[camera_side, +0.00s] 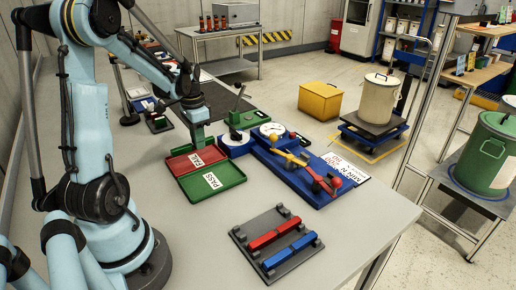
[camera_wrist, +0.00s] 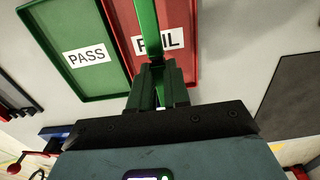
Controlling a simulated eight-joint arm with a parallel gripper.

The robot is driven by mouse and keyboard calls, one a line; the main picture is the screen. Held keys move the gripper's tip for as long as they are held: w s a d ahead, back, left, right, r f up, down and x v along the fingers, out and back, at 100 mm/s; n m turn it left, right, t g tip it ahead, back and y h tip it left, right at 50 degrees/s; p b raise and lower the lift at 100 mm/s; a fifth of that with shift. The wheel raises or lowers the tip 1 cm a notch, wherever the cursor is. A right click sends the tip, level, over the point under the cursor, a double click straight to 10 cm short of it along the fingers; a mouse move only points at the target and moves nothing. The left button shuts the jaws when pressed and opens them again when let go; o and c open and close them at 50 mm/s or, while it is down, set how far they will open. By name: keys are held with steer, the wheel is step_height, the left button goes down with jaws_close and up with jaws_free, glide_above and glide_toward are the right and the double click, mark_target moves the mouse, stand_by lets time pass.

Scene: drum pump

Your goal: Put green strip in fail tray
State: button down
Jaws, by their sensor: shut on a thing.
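My gripper (camera_wrist: 158,85) is shut on the green strip (camera_wrist: 148,28), which sticks out past the jaws in the wrist view. The strip crosses over the red fail tray (camera_wrist: 186,72) and hides part of its FAIL label. In the side view my gripper (camera_side: 198,132) points down over the back part of the red fail tray (camera_side: 180,168). The strip's height above the tray floor is hard to tell. The green pass tray (camera_side: 229,173) lies against the near side of the fail tray, and also shows in the wrist view (camera_wrist: 85,88).
A blue fixture (camera_side: 312,192) with a yellow lever (camera_side: 290,157) and red knobs stands right of the trays. Bare table lies between rack and trays.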

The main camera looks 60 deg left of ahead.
steer(key=shift+f, duration=2.05)
stand_by(1.7)
steer(key=c, duration=1)
jaws_free()
steer(key=shift+o, duration=0.2)
steer(key=shift+o, duration=1.3)
steer(key=shift+r, duration=4.05)
